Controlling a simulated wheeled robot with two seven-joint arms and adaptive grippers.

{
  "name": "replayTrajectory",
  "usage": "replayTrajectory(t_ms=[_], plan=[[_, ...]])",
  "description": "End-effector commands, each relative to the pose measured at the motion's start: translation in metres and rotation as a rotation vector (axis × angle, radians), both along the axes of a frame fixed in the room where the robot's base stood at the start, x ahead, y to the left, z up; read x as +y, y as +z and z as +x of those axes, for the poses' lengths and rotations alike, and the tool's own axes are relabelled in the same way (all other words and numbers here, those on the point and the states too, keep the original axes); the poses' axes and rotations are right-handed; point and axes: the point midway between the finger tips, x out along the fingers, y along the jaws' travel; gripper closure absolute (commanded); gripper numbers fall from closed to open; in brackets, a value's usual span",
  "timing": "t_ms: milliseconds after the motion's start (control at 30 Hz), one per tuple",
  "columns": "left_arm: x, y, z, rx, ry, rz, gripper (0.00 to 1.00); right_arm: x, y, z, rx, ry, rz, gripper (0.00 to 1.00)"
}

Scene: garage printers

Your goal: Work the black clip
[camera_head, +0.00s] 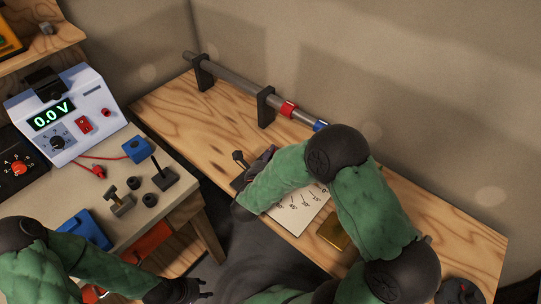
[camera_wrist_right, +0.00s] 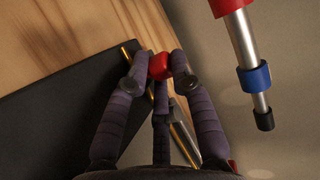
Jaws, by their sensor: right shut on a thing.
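A grey telescoping rod (camera_head: 233,82) lies in two black holders on the wooden bench, with a red collar (camera_head: 288,108) and a blue collar (camera_head: 320,126). In the right wrist view a black band (camera_wrist_right: 265,120), perhaps the black clip, sits near the tip, past the blue collar (camera_wrist_right: 254,77). In the head view my arm hides that end. My right gripper (camera_head: 265,160) is below the rod, apart from it. In its wrist view (camera_wrist_right: 159,68) it is shut on a red knob (camera_wrist_right: 159,66). My left gripper (camera_head: 199,293) is low in the picture; its jaw opening is unclear.
A white 0.0 V meter (camera_head: 66,112) stands on the left table with a blue block (camera_head: 137,150) and small black parts. A marked paper sheet (camera_head: 306,207) and a brass-coloured block (camera_head: 333,234) lie on the bench. The bench is clear at its left end.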

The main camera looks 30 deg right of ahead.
Motion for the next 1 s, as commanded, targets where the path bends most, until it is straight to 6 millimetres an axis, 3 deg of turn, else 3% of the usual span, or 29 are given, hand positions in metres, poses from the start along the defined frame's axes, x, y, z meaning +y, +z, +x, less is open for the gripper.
replayTrajectory(t_ms=[200, 233, 300, 700, 1000], plan=[[0.0, 0.0, 0.0, 0.0, 0.0, 0.0, 0.6, 0.0, 0.0, 0.0, 0.001, 0.001, 0.001, 1.0], [0.0, 0.0, 0.0, 0.0, 0.0, 0.0, 0.6, 0.0, 0.0, 0.0, 0.001, 0.001, 0.001, 0.73], [0.0, 0.0, 0.0, 0.0, 0.0, 0.0, 0.6, 0.0, 0.0, 0.0, 0.001, 0.001, 0.001, 0.54], [0.0, 0.0, 0.0, 0.0, 0.0, 0.0, 0.6, 0.002, 0.0, -0.002, 0.0, 0.002, 0.001, 0.54], [0.0, 0.0, 0.0, 0.0, 0.0, 0.0, 0.6, 0.033, 0.009, -0.03, -0.001, 0.008, 0.002, 0.54]])
